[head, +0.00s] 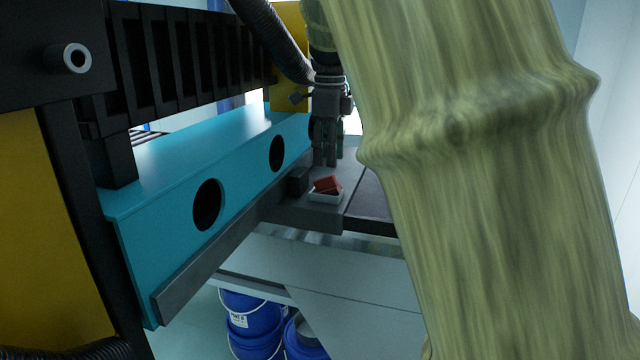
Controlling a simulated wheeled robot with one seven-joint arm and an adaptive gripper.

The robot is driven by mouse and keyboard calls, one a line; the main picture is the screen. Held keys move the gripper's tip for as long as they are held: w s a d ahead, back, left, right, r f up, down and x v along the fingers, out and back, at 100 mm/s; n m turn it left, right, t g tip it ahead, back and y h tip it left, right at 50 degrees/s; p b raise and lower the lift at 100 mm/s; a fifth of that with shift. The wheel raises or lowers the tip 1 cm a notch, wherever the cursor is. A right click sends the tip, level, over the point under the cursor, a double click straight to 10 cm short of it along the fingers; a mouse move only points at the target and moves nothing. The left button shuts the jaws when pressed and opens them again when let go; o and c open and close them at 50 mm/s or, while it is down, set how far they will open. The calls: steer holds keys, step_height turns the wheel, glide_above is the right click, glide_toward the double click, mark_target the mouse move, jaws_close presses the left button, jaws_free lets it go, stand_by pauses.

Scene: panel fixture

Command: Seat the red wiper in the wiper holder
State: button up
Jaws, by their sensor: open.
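The red wiper (327,184) is a small red block. It lies tilted in or on a small white tray-like holder (325,197) on a grey ledge, right of the teal panel. I cannot tell how deep it sits. My gripper (328,160) points down just above the wiper, with its dark fingers open and apart from it. The gap between fingertips and wiper looks small. My sleeved arm fills much of the right side and hides what lies behind it.
The teal panel (240,150) with two round holes stands left of the gripper. A dark block (298,180) sits beside the holder. A ribbed hose (272,35) hangs near my wrist. Blue buckets (252,322) stand below the ledge.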

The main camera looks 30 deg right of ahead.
mark_target(329, 176)
steer(key=shift+s+d+f+p, duration=0.1)
steer(key=shift+s+p, duration=0.25)
steer(key=shift+s, duration=0.15)
steer(key=shift+s+d+f+p, duration=0.1)
steer(key=shift+s+p, duration=0.2)
steer(key=shift+s, duration=0.2)
steer(key=w+f, duration=0.2)
steer(key=w+f+p, duration=0.1)
steer(key=f, duration=0.1)
steer(key=shift+w+f+p, duration=0.25)
steer(key=shift+w+p, duration=0.05)
steer(key=shift+w, duration=0.05)
steer(key=shift+w+f, duration=0.1)
steer(key=shift+f, duration=0.2)
steer(key=shift+s+r, duration=0.15)
steer(key=shift+s, duration=0.45)
steer(key=shift+s+r, duration=0.15)
steer(key=shift+s, duration=0.4)
steer(key=shift+s+r, duration=0.1)
steer(key=shift+c, duration=1)
steer(key=shift+w+a+f, duration=0.1)
steer(key=shift+w+f, duration=0.35)
steer(key=shift+w, duration=0.4)
jaws_close()
steer(key=shift+s+r, duration=0.25)
steer(key=shift+s, duration=0.25)
steer(key=shift+w, duration=0.1)
